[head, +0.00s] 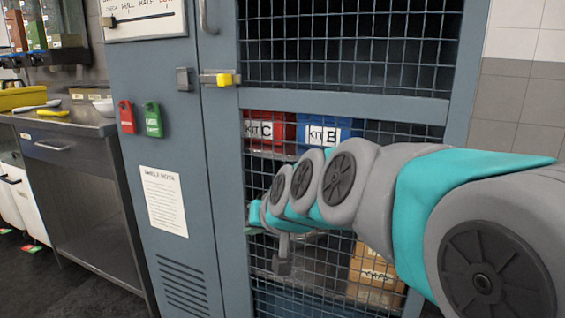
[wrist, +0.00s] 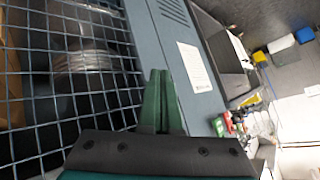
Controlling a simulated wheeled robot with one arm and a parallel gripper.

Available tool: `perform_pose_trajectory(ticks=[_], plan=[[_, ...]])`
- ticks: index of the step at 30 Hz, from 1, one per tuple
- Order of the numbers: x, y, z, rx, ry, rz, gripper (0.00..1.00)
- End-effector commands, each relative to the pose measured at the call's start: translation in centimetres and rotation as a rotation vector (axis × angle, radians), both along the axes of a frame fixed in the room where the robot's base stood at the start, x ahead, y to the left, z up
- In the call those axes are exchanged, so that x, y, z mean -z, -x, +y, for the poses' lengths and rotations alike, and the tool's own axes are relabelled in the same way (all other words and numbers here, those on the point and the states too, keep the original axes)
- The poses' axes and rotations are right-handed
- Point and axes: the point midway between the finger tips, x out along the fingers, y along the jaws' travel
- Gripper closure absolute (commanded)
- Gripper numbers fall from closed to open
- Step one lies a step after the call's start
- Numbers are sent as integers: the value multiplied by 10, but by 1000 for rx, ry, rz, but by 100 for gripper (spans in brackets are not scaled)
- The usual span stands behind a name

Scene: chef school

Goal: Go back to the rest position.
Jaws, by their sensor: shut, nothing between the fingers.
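My gripper (wrist: 160,76) shows in the wrist view as two dark green fingers pressed together, with nothing between them. In the head view my arm reaches in from the right, across the front of a blue-grey cabinet (head: 174,107) with a wire-mesh door (head: 347,45). The gripper end (head: 253,228) is close to the left part of the mesh, and my own arm hides much of it. In the wrist view the mesh (wrist: 88,103) lies to the left of the fingers and the solid cabinet panel (wrist: 177,50) behind and right of them. I cannot tell whether they touch.
A yellow-ended latch (head: 226,79) sits on the door's frame. Red (head: 127,117) and green (head: 153,119) tags hang on the panel above a paper notice (head: 164,201). Kit C (head: 266,130) and Kit B (head: 322,134) bins stand behind mesh. A steel counter (head: 75,125) is at left.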

Motion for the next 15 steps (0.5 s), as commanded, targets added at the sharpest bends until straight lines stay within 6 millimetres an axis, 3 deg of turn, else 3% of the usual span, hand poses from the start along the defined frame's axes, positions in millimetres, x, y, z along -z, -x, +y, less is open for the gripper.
perform_pose_trajectory(ticks=[1, 6, 12, 15], plan=[[20, 19, -20, 3, 43, 61, 100], [88, 95, -81, 7, 184, 298, 100], [146, 197, -149, 33, 324, 584, 100], [163, 245, -175, 49, 377, 708, 100]])
